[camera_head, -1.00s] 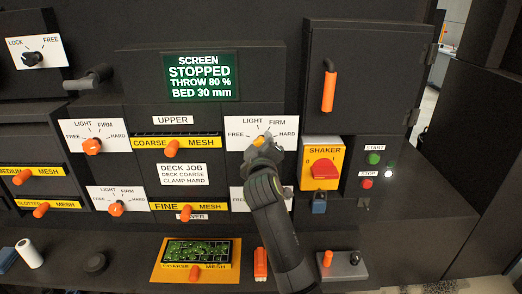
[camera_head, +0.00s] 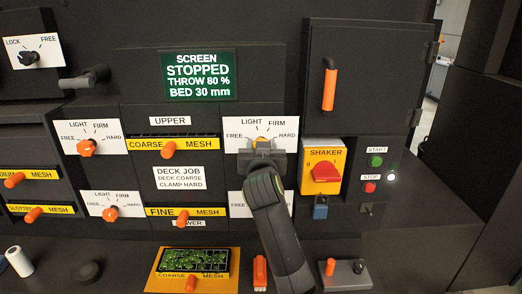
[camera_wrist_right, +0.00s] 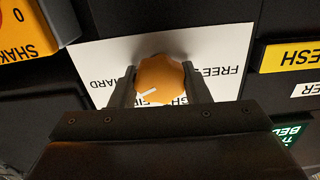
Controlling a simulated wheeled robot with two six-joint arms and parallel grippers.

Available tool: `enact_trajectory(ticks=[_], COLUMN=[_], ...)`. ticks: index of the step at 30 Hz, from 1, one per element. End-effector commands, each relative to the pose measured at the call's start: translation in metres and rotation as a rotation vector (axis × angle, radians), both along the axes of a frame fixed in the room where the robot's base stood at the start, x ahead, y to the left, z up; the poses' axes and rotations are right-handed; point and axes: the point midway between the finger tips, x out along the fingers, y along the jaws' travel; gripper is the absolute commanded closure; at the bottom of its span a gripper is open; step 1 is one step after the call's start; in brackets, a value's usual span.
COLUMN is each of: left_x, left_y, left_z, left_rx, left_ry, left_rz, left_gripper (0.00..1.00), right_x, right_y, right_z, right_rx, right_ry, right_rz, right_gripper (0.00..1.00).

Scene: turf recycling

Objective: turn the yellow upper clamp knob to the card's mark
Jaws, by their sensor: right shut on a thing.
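The yellow upper clamp knob (camera_head: 261,141) sits on a white dial plate (camera_head: 288,126) marked FREE, LIGHT, FIRM and HARD, right of the UPPER label. My right gripper (camera_head: 262,147) is shut on this knob. In the right wrist view, turned upside down, the knob (camera_wrist_right: 160,80) lies between the two fingers. Its white pointer slants down-left there, seemingly between FIRM and HARD; fingers and knob partly cover the labels. The job card (camera_head: 179,178) reads DECK COARSE, CLAMP HARD. My left gripper is not in view.
A yellow SHAKER switch (camera_head: 311,180) with a red knob is right of my arm. An orange-handled door (camera_head: 330,88) is above it. Left are orange knobs (camera_head: 87,148) and mesh handles (camera_head: 169,150). My arm covers much of the lower right dial plate (camera_head: 236,205).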

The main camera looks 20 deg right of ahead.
Motion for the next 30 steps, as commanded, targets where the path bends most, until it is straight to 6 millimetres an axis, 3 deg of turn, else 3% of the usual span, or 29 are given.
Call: enact_trajectory(ticks=[9, 26, 27, 30], left_x=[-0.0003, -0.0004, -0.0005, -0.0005], left_y=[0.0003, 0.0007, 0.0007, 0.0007], left_z=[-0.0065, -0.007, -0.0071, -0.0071], left_rx=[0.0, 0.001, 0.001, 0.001], left_ry=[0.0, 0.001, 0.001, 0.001], left_rz=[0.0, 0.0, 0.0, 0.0], left_gripper=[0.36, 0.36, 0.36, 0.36], right_x=[0.0, 0.0, 0.0, 0.0], right_y=[-0.0002, -0.0001, -0.0001, -0.0001], right_z=[-0.0006, -0.0003, -0.0003, -0.0003], right_rx=[0.131, 0.164, 0.164, 0.163], right_ry=[-0.038, -0.046, -0.046, -0.046], right_rz=[0.0, 0.001, 0.001, 0.0], right_gripper=[0.8, 0.8, 0.56, 0.43])
